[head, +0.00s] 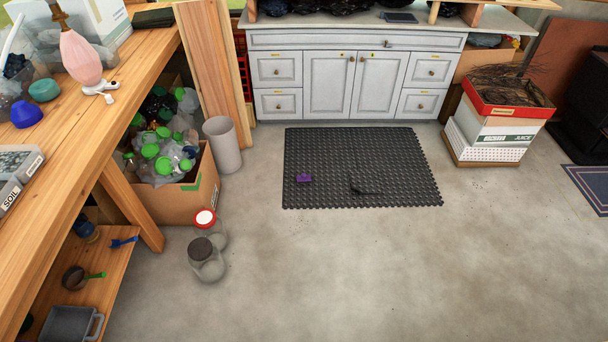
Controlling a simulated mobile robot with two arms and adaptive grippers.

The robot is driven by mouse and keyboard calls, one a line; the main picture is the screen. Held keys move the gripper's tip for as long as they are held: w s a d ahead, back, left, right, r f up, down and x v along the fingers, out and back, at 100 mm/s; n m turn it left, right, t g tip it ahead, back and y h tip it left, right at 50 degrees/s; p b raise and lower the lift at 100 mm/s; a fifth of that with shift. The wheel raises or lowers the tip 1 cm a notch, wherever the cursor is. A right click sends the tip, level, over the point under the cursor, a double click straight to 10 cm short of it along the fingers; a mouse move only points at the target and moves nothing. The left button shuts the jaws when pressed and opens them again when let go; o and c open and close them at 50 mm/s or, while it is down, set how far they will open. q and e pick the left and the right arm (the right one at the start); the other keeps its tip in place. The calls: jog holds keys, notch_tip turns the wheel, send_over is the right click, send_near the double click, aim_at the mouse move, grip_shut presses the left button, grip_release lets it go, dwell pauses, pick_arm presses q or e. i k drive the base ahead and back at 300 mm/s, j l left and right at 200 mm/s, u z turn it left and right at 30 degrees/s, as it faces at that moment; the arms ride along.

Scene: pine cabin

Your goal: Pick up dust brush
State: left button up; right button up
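A small dark elongated object (366,189) lies on the black floor mat (400,150). It may be the dust brush, but it is too small and dark to be sure. A small blue object with a handle-like shape (124,242) lies on the low shelf under the bench at the left; it could also be a brush. Neither gripper shows in the head view, and nothing is seen being held.
A purple block (304,178) lies on the mat. White cabinets (354,84) stand behind it. Glass jars (206,262), a bottle-filled cardboard box (178,205) and a grey bin (222,145) stand left, beside the wooden bench (100,108). Stacked boxes (492,135) stand right. The front floor is clear.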

aim_at(304, 177)
jog(key=i+z, duration=0.1)
jog(key=i, duration=0.55)
jog(key=i+j+z, duration=0.1)
jog(key=i, duration=0.55)
jog(key=i+j+z, duration=0.1)
jog(key=i, duration=0.55)
